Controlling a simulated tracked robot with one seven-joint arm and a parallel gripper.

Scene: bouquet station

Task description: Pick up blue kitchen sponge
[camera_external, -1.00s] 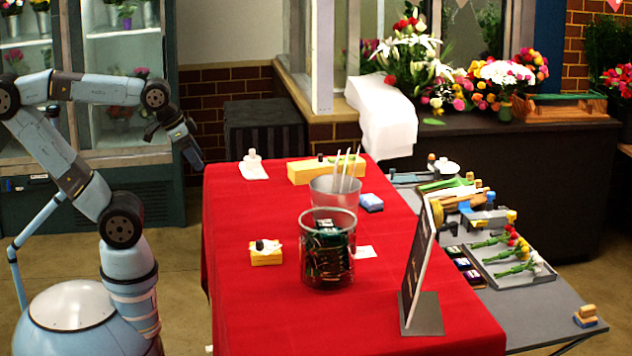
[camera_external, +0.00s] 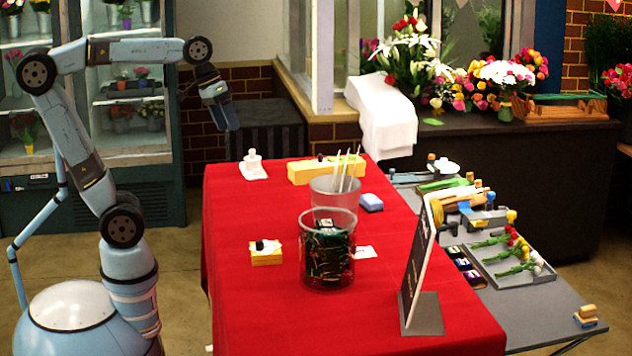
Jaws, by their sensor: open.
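A small blue sponge (camera_external: 371,203) with a paler top lies on the red-covered table (camera_external: 238,308), just right of the metal bucket. My gripper (camera_external: 229,126) is open and empty. Another small block (camera_external: 586,316), blue below and tan above, sits at the near right corner of the grey side table.
A metal bucket (camera_external: 335,192) with upright sticks and a clear jar (camera_external: 328,262) with dark packets stand mid-table. A dark sign (camera_external: 418,265) stands at right. Yellow boxes (camera_external: 312,171) lie at the back. The table's left part is mostly clear.

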